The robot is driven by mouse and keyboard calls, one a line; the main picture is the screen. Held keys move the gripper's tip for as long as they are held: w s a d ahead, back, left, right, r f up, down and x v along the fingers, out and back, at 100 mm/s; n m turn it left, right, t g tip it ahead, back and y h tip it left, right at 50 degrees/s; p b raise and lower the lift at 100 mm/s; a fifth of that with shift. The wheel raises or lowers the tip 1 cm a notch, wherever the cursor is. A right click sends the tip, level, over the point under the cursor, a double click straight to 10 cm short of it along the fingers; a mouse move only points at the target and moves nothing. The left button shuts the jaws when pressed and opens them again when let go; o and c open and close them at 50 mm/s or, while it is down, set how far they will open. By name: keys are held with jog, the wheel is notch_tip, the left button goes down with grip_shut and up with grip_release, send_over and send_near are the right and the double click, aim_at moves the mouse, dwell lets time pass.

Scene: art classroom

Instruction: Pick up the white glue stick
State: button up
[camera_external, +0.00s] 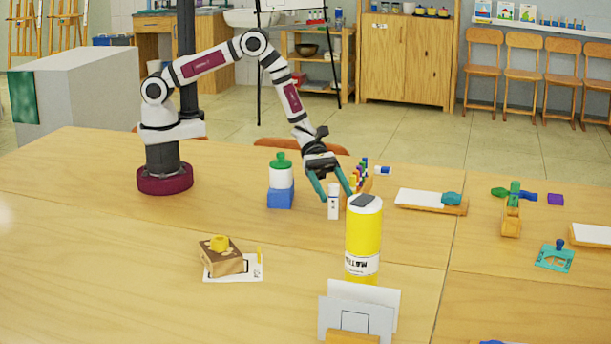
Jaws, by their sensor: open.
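The white glue stick (333,206) stands upright on the wooden table, near the middle of the view. It is a slim white cylinder with small dark marks on its side. My gripper (337,195) points down over it with its two teal fingers spread apart. The fingertips are on either side of the upper part of the glue stick in the picture. Whether the fingers are level with it in depth, or touch it, I cannot tell.
A yellow bottle (363,235) stands close in front, to the right. Colored markers (360,172) are just behind. The table (130,270) is clear at the front left.

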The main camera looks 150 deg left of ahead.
grip_shut()
jog(key=shift+r, duration=0.1)
